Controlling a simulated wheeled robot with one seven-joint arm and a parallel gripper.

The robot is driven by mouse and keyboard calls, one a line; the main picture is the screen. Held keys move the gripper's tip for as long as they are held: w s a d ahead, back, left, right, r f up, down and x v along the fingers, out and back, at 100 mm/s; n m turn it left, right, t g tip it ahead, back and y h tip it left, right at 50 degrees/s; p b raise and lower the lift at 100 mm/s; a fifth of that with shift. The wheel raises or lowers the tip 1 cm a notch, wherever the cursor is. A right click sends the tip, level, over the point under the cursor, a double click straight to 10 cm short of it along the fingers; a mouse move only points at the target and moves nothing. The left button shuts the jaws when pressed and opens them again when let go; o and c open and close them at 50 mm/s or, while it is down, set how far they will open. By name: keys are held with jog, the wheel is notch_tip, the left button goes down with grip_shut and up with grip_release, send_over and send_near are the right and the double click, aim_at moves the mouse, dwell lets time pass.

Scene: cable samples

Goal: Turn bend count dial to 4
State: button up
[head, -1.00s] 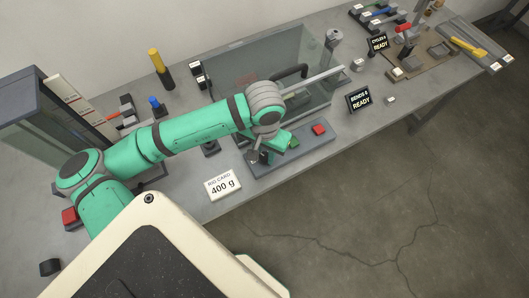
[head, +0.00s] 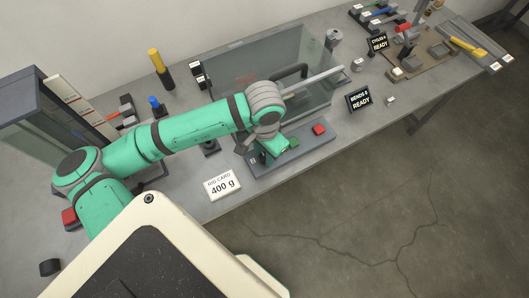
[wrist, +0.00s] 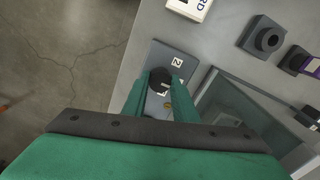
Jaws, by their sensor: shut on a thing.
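The bend count dial shows in the wrist view as a dark round knob (wrist: 160,78) on a grey control panel (wrist: 160,50). My gripper (wrist: 160,90) is shut on the knob, with a green finger on each side. A small white label (wrist: 177,62) sits beside the knob; its mark is sideways and I cannot read it surely. In the head view my gripper (head: 264,152) is low over the left end of the panel (head: 268,168) and mostly hides the dial. A black display (head: 359,98) reads BENDS and READY; its digit is too small to be sure of.
The panel also carries a green button (head: 294,142) and a red button (head: 319,129). A rig card (head: 221,185) reading 400 g lies at the left. A clear guard box (head: 240,75) stands behind. The table's front edge is close to the panel.

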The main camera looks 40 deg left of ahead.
aim_at(264, 156)
jog(key=o, duration=1)
jog(key=shift+o, duration=0.2)
notch_tip(264, 156, up, 11)
jog(key=shift+f, duration=0.1)
